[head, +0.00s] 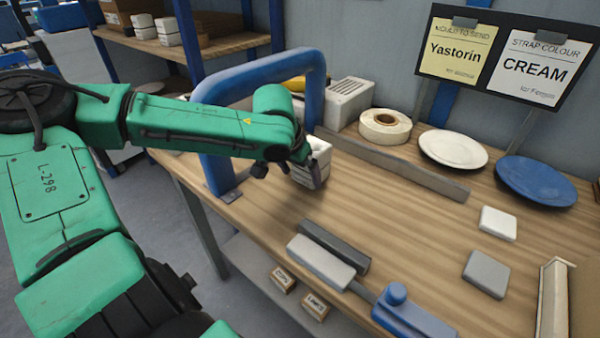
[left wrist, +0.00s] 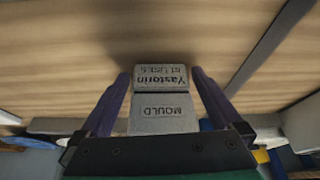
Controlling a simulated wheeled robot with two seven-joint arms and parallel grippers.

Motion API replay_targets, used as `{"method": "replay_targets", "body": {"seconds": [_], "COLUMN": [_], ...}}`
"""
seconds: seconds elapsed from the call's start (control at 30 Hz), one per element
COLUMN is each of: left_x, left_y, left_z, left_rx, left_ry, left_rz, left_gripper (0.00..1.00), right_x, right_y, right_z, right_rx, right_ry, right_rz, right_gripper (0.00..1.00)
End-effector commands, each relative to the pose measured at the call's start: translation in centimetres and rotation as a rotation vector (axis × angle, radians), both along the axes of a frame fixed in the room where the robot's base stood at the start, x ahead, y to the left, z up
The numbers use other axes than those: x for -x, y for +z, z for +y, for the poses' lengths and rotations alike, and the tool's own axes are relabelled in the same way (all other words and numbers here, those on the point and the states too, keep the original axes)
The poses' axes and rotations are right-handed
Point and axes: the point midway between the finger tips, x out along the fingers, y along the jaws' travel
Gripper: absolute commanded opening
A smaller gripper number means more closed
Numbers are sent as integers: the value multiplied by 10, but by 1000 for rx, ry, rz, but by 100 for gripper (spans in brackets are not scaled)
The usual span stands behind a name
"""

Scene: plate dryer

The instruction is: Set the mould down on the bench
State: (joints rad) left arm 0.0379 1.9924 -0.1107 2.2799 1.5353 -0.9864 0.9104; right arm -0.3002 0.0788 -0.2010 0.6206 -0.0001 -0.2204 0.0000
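The mould (head: 318,158) is a small pale block at the far part of the bench (head: 390,190), beside the foot of the blue arch. In the left wrist view the mould (left wrist: 161,112) shows the words "Yastorin" and "MOULD" on its faces. Whether the underside of the mould touches the bench is hidden. My right gripper is in neither view.
A blue arch (head: 215,150) stands close to my left arm. A grey rail (head: 400,168) runs along the bench behind a clear wooden stretch. A tape roll (head: 385,127), white plate (head: 453,149) and blue plate (head: 537,181) lie at the back. A grey-blue tool (head: 412,316) is in front.

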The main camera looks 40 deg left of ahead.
Motion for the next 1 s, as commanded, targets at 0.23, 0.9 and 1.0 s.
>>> {"method": "replay_targets", "body": {"seconds": [0.23,0.9,1.0], "left_x": [3,46,46], "left_y": [14,113,113], "left_z": [-1,-6,-6], "left_rx": [-1,0,0], "left_ry": [0,0,0], "left_rz": [-4,0,1], "left_gripper": [100,100,100], "right_x": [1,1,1], "right_y": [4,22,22], "right_z": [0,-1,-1], "right_rx": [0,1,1], "right_ry": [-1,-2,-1], "right_rz": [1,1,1], "right_gripper": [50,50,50]}}
